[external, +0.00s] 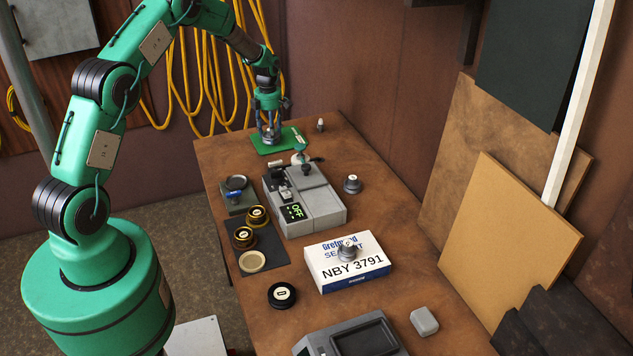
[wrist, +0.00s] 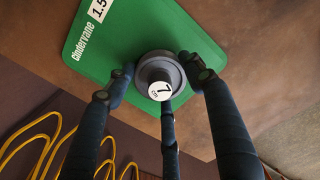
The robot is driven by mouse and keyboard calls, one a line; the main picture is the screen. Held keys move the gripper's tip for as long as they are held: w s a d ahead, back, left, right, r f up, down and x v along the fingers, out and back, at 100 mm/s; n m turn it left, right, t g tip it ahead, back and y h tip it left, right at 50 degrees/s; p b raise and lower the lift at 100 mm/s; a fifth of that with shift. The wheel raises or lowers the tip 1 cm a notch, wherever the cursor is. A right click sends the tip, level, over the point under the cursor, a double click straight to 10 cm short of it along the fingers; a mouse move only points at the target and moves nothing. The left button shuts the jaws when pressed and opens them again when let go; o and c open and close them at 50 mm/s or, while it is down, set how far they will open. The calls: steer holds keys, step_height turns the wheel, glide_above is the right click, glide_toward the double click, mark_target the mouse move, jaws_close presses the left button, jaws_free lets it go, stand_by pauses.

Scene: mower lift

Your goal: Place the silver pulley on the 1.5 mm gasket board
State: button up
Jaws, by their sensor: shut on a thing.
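The silver pulley (wrist: 160,76) looks grey in the wrist view and has a white label with a 7 on its hub. My gripper (wrist: 161,82) has its dark fingers closed around it. The green 1.5 mm gasket board (wrist: 110,36) is behind the pulley in that view, marked "Cindervane" and "1.5". In the external view the green board (external: 292,134) lies at the table's far end, with my gripper (external: 270,142) pointing down over it. The fingers mostly hide the pulley there. I cannot tell whether the pulley touches the board.
A grey device (external: 317,205) with a green "OFF" display stands nearer on the table (external: 400,262). Brass pulleys (external: 257,216) are left of it, and another grey pulley (external: 352,184) is right. A white box (external: 328,262) bears a metallic piece. Yellow cables (external: 205,75) hang behind.

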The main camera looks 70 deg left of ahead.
stand_by(0.3)
steer(key=o, duration=1.4)
steer(key=shift+f, duration=0.1)
step_height(320, 180, up, 12)
steer(key=shift+r+p, duration=0.15)
steer(key=shift+p, duration=0.5)
